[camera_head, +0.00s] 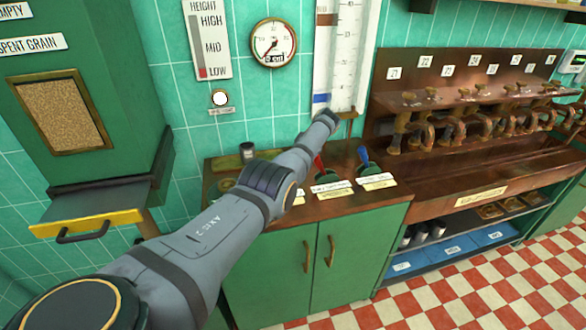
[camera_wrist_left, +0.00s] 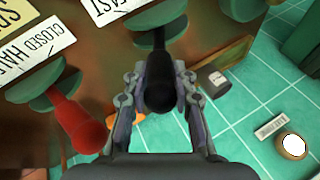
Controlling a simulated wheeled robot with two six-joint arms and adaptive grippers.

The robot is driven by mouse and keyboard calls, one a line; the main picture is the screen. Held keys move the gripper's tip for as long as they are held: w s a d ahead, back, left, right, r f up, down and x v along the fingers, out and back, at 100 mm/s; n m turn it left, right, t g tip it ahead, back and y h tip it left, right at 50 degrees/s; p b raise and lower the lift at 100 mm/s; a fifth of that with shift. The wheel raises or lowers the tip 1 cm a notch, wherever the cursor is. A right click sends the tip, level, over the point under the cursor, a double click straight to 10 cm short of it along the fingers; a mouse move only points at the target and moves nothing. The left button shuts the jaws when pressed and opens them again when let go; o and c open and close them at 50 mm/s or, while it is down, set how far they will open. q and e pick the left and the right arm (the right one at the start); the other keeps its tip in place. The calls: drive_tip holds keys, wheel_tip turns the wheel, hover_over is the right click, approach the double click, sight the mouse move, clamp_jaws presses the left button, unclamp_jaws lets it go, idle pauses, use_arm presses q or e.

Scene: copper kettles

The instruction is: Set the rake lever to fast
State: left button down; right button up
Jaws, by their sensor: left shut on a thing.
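In the left wrist view, a lever with a black handle (camera_wrist_left: 158,68) rises from a round green base (camera_wrist_left: 172,28). My left gripper (camera_wrist_left: 158,92) is shut on this black handle, one finger on each side. A white label (camera_wrist_left: 102,8) near its base is cut off and reads upside down, with letters like "AST". My right gripper is in neither view.
A red lever (camera_wrist_left: 78,122) stands close beside my left gripper, with a "CLOSED HALF" label (camera_wrist_left: 38,48). It also shows in the head view (camera_head: 319,166), left of a blue lever (camera_head: 363,155).

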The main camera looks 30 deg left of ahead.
use_arm(q)
drive_tip(key=c, duration=1.5)
unclamp_jaws()
drive_tip(key=o, duration=0.4)
drive_tip(key=shift+d+r, duration=0.15)
drive_tip(key=shift+r, duration=0.05)
drive_tip(key=v, duration=1.1)
drive_tip(key=shift+w+d+r, duration=0.1)
drive_tip(key=shift+r, duration=0.1)
